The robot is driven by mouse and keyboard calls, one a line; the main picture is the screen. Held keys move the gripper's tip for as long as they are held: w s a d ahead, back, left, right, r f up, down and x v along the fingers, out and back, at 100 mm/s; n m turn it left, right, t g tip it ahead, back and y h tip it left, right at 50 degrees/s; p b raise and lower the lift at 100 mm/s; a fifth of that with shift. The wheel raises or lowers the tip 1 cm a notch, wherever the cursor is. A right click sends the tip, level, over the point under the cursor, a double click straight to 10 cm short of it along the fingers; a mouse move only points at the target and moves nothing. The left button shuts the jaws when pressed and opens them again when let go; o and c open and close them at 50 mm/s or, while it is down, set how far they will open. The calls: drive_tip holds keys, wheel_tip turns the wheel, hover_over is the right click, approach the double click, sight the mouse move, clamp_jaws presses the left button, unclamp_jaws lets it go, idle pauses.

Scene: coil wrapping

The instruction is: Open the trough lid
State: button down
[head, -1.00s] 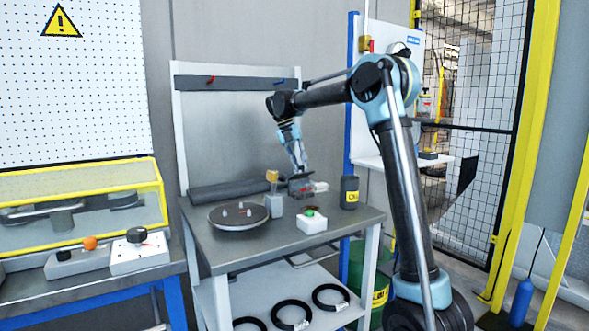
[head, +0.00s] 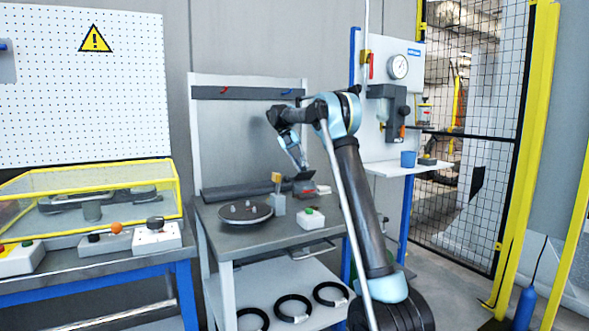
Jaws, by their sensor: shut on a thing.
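My gripper (head: 301,167) points down over the back right of the grey worktable (head: 285,236). It is shut at a small dark flat piece (head: 304,177), which looks like the trough lid. This piece sits tilted at a small grey box (head: 306,187) with a red part, probably the trough. The fingertips and the exact grip are too small to tell. How far the lid stands open cannot be told.
A round turntable (head: 246,214) with small pegs, a wooden-handled brush in a grey holder (head: 278,204) and a white box with a green button (head: 311,218) stand close by. A dark roll (head: 235,191) lies behind. Black coils (head: 293,307) rest on the lower shelf.

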drive_tip(key=shift+w+d, duration=0.15)
drive_tip(key=shift+w, duration=0.1)
drive_tip(key=c, duration=1.4)
unclamp_jaws()
drive_tip(key=shift+f, duration=0.1)
drive_tip(key=shift+c, duration=0.2)
drive_tip(key=v, duration=0.7)
drive_tip(key=shift+r, duration=0.2)
drive_tip(key=shift+w, duration=0.1)
